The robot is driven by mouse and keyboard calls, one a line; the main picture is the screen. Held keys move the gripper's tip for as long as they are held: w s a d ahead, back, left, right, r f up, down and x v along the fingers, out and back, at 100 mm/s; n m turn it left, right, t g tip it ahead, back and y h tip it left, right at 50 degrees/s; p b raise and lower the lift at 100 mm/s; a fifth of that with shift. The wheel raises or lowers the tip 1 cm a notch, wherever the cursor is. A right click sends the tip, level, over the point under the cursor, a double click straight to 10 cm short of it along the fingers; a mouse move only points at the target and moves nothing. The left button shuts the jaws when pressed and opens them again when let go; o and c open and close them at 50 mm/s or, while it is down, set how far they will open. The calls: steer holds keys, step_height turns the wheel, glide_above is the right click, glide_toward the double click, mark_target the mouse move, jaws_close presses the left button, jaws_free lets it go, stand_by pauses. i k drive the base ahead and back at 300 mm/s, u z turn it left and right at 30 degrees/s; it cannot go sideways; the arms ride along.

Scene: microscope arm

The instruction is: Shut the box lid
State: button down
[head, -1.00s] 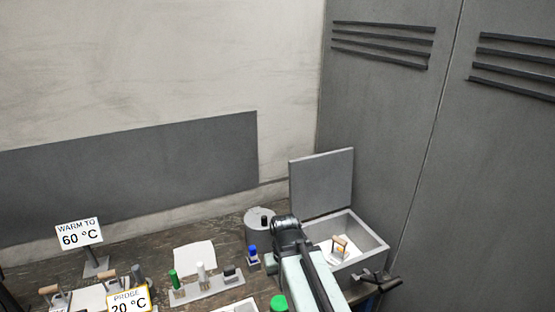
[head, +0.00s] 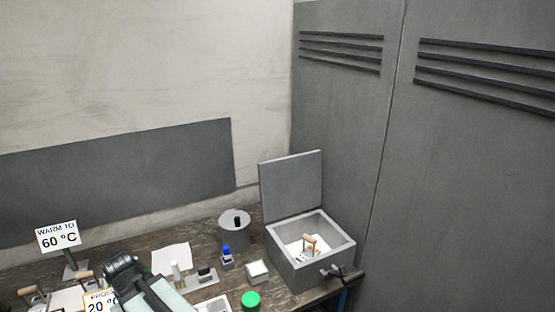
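The grey box (head: 292,270) stands open at the right end of the bench. Its flat grey lid (head: 291,184) stands raised, nearly upright, along the box's back left side. Inside the box lies a white item with a small wooden-handled object (head: 309,240). A dark fitting (head: 334,271) sits at the box's front right. My arm shows at the lower left, apart from the box. My gripper does not show in this view, so its opening cannot be seen.
A grey round canister (head: 233,232), a blue-capped bottle (head: 226,257), a small white dish (head: 257,271) and a green-topped item (head: 250,300) stand left of the box. Signs reading 60 °C (head: 58,237) and 20 °C (head: 102,302) stand farther left. Tall grey cabinets (head: 450,180) rise behind.

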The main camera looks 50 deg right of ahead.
mark_target(289, 186)
steer(key=u, duration=0.1)
steer(key=i, duration=0.9)
steer(key=z, duration=0.75)
steer(key=k, duration=0.2)
